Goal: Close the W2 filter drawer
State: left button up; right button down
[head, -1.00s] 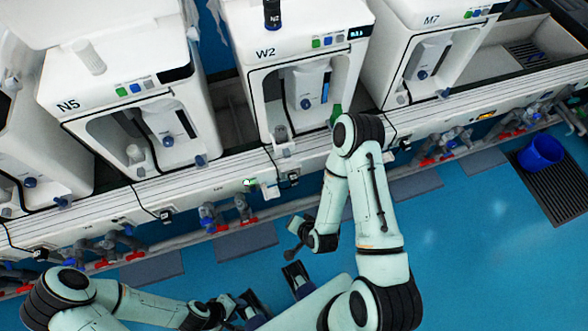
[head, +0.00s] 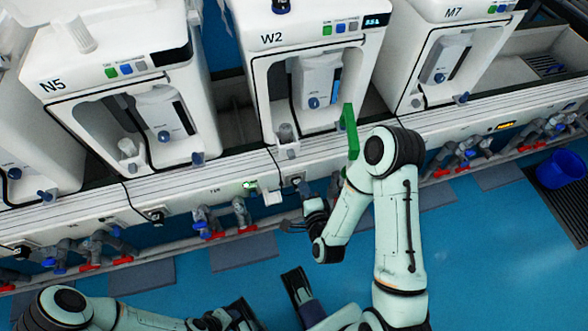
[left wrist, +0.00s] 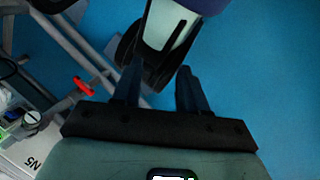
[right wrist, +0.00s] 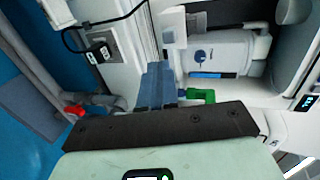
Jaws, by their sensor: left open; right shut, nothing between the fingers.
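The W2 machine (head: 300,70) stands in the middle of the head view. A green drawer part (head: 349,135) sticks out from the lower right of its front, standing open; the arm hides its near end. In the right wrist view a green piece (right wrist: 203,95) shows just right of the fingers, partly behind the gripper body. My right gripper (right wrist: 158,75) is shut and empty, beside the green piece, pointing toward W2's front; I cannot tell whether they touch. My left gripper (left wrist: 158,90) is open and empty, low over the blue floor, near my own base.
N5 (head: 110,90) stands left of W2 and M7 (head: 445,60) right. A rail with outlets (head: 303,187), cables and red-handled valves (head: 243,212) runs below. A blue bucket (head: 562,168) stands at right. The floor in front is mostly clear.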

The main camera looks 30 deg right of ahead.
aim_at(292, 159)
jog(key=b+x, duration=0.1)
jog(key=x, duration=0.2)
jog(key=b+x, duration=0.2)
jog(key=x, duration=0.1)
jog(key=r+b+x, duration=0.1)
jog(key=x, duration=0.2)
jog(key=shift+w+d+b, duration=0.1)
jog(key=shift+b, duration=0.25)
pick_arm(q)
jog(key=w+a+f+t+y, duration=0.1)
jog(key=w+a+f+t, duration=0.1)
jog(key=w+a+f, duration=0.2)
jog(key=shift+w+f+n+t, duration=0.3)
jog(key=shift+w+f, duration=0.75)
jog(key=shift+w, duration=1.05)
pick_arm(e)
jog(key=shift+w+d, duration=0.1)
jog(key=shift+w, duration=0.35)
